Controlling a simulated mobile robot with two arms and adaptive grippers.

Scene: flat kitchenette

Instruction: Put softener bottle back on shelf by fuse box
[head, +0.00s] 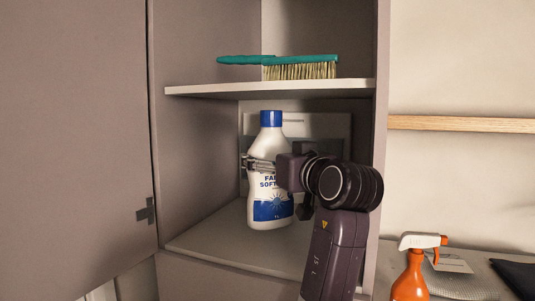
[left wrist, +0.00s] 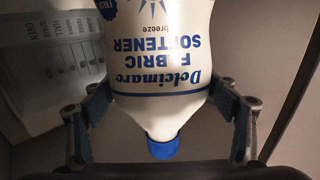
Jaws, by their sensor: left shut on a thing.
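The softener bottle (head: 268,208), white with a blue cap and blue label, is upright inside the open cupboard's lower compartment. My left gripper (head: 260,165) is shut on its upper body, reaching in from the right. In the left wrist view the bottle (left wrist: 160,75) appears upside down between the two fingers (left wrist: 160,118). The lower shelf (head: 225,245) lies under the bottle; I cannot tell whether the base touches it. The fuse box (head: 310,124) is on the back wall behind the bottle, partly hidden by it and my arm. Its labelled panel shows in the left wrist view (left wrist: 48,65). My right gripper is not in view.
A green brush (head: 295,68) lies on the upper shelf (head: 270,90), above the bottle's cap. The cupboard door (head: 75,140) stands open at left. An orange spray bottle (head: 410,280) stands on the counter at lower right. Bare shelf shows left of the bottle.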

